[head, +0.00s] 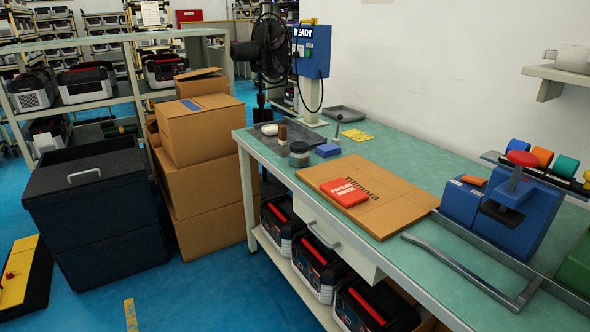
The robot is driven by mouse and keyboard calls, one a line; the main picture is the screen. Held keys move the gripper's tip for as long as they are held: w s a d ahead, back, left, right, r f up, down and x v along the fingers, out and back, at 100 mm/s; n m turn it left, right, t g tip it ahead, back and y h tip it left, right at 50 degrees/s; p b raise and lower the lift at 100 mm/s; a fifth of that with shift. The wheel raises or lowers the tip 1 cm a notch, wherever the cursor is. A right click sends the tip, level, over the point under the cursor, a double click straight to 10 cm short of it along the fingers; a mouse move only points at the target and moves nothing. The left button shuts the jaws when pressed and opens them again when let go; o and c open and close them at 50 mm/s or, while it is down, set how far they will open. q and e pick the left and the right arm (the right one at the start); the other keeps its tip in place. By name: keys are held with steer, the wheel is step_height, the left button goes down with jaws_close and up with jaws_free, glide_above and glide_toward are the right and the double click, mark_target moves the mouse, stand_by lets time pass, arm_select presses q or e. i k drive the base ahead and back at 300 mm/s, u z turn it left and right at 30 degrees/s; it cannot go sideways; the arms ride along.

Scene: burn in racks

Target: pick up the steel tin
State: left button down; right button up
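A small round grey container (299,154), which looks like the steel tin, stands upright on the green workbench (400,157) near its left front edge. A blue block (327,150) lies just to its right. A brown-handled item (282,132) stands behind it to the left, by the dark tray. Neither of my grippers shows in the head view, so nothing is seen touching the tin.
A flat cardboard piece (398,203) with a red packet (344,192) lies right of the tin. A dark tray (262,139) and a blue READY machine (312,52) are behind. Stacked cartons (200,135) stand left of the bench. Blue floor (190,295) is open in front.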

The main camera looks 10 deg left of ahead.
mark_target(296, 160)
steer(key=u, duration=0.7)
steer(key=i, duration=0.8)
steer(key=u, duration=0.35)
